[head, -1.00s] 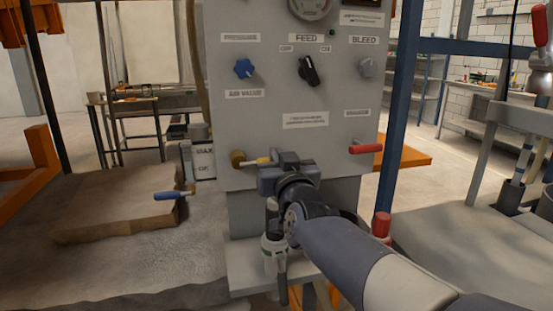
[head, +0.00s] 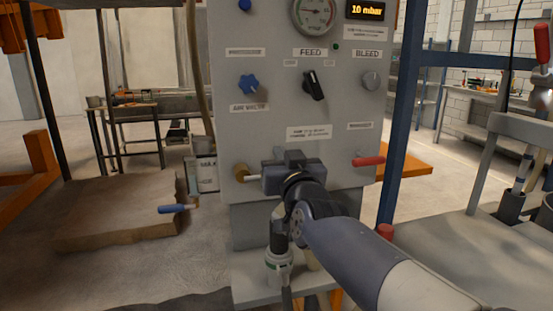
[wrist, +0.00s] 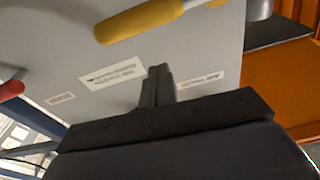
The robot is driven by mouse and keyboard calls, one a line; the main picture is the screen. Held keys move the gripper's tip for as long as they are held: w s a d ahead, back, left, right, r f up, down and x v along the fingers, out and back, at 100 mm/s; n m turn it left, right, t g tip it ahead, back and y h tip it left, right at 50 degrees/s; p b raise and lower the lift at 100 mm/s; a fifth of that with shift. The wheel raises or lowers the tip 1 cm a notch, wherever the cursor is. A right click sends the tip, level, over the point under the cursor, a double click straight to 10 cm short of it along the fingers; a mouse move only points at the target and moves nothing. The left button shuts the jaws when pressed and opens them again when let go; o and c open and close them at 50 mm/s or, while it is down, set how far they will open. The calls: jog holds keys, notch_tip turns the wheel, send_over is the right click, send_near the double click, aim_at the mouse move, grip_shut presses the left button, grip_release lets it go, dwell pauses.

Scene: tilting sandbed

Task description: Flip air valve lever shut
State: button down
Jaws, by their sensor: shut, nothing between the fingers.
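The air valve lever has a brass body (head: 240,173) on the lower left of the grey panel, with a pale stem pointing right. Its yellow handle is hidden behind my gripper in the head view. The wrist view shows the yellow handle (wrist: 140,20) at the top, lying along the panel face. My gripper (wrist: 158,85) is shut and empty, its fingers pointing at the panel. In that view a gap shows between the fingertips and the handle; contact is not visible. In the head view my gripper (head: 280,155) is in front of the lever.
A red-handled lever (head: 368,160) sticks out right of my gripper. A blue-handled lever (head: 173,208) is at lower left. A blue knob (head: 248,84), a black selector (head: 313,85) and a grey knob (head: 371,81) are above. A blue post (head: 400,120) stands right of the panel.

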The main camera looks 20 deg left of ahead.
jog(key=v, duration=0.9)
jog(key=shift+w, duration=0.15)
